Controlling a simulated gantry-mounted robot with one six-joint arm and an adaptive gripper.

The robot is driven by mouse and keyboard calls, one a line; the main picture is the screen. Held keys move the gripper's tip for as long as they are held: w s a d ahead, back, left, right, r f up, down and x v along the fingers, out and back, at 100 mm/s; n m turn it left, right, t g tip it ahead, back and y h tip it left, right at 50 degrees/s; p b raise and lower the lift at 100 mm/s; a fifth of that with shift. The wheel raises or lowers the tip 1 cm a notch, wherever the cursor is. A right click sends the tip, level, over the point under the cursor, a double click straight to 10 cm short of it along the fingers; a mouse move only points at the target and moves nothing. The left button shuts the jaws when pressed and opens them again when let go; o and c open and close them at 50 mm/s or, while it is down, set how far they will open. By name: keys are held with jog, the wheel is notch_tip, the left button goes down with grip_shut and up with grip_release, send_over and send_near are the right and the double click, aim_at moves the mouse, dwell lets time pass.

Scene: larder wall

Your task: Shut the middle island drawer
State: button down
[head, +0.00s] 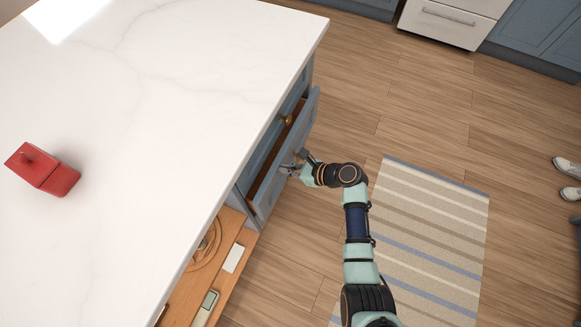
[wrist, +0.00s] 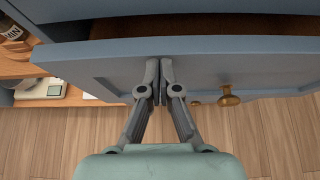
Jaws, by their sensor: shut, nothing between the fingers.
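A blue island drawer (head: 288,153) stands part way open under the white countertop. Its brown inside shows as a narrow strip behind the front panel. In the wrist view, the drawer front (wrist: 110,68) crosses the picture, with a brass knob (wrist: 229,96) right of my fingers and the dark opening behind its top edge. My gripper (head: 294,165) is at the outer face of this drawer front. In the wrist view, my gripper (wrist: 159,68) has its fingers together and empty, left of the knob. The fingertips are at the panel; whether they touch it I cannot tell.
The white countertop (head: 170,110) overhangs the drawers and carries a red container (head: 43,170). Open wooden shelves (head: 228,285) with small items adjoin the drawers. A striped rug (head: 430,220) lies on the wooden floor. A person's shoes show at the right edge.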

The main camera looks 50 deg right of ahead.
aim_at(275, 164)
jog(key=w+p, duration=0.1)
jog(key=w, duration=0.1)
jog(key=w+a+p, duration=0.1)
jog(key=w, duration=0.1)
jog(key=shift+w+a+r, duration=0.15)
jog(key=shift+a, duration=0.05)
jog(key=shift+w, duration=0.15)
jog(key=shift+f, duration=0.2)
jog(key=shift+s+r+p, duration=0.25)
jog(key=shift+s+p, duration=0.05)
jog(key=shift+p, duration=0.25)
jog(key=s+f+p+v, duration=0.1)
jog(key=p+v, duration=0.5)
jog(key=v, duration=0.6)
jog(key=shift+s+d+f, duration=0.25)
jog(key=shift+s+d, duration=0.1)
